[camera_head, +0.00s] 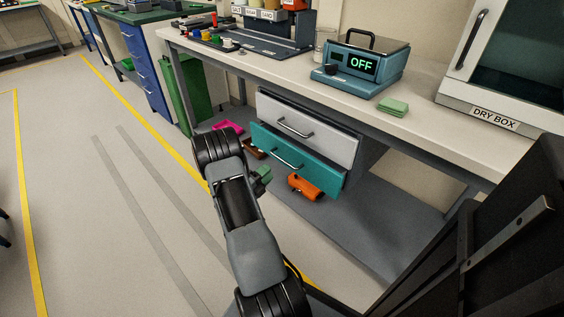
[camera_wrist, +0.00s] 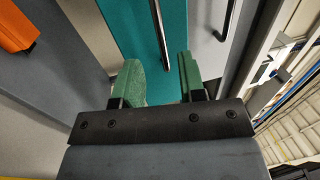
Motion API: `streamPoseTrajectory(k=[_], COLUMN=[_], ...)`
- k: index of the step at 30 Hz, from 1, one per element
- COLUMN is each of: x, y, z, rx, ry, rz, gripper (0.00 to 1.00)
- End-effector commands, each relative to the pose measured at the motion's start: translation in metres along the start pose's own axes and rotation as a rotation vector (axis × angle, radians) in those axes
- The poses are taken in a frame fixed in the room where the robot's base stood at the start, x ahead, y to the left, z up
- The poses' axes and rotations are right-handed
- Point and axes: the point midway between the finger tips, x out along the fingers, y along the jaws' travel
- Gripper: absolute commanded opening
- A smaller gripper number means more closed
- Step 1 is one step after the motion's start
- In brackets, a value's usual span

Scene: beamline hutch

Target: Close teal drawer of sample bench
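The teal drawer (camera_head: 322,172) is the lower of two drawers under the sample bench (camera_head: 290,78). Its front stands out past the grey drawer above, so it looks partly open.
The grey drawer (camera_head: 330,137) is directly above. An orange object (camera_head: 304,187) lies on the lower shelf (camera_head: 375,222), and a pink one (camera_head: 228,126) sits further left. A green bin (camera_head: 190,92) stands left of the bench. The floor at left is clear.

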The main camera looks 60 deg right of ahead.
Motion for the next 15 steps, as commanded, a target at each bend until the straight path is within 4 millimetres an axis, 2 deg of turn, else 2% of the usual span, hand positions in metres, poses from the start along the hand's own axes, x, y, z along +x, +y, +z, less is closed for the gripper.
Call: streamPoseTrajectory(k=[1,6,15], x=[0.011,0.042,0.077], y=[0.002,0.002,0.001], z=[-0.001,-0.001,-0.001], rx=[0.002,0.004,0.002], ry=[0.006,0.003,0.002], rz=[-0.001,-0.001,0.000], gripper=[0.37,0.37,0.37])
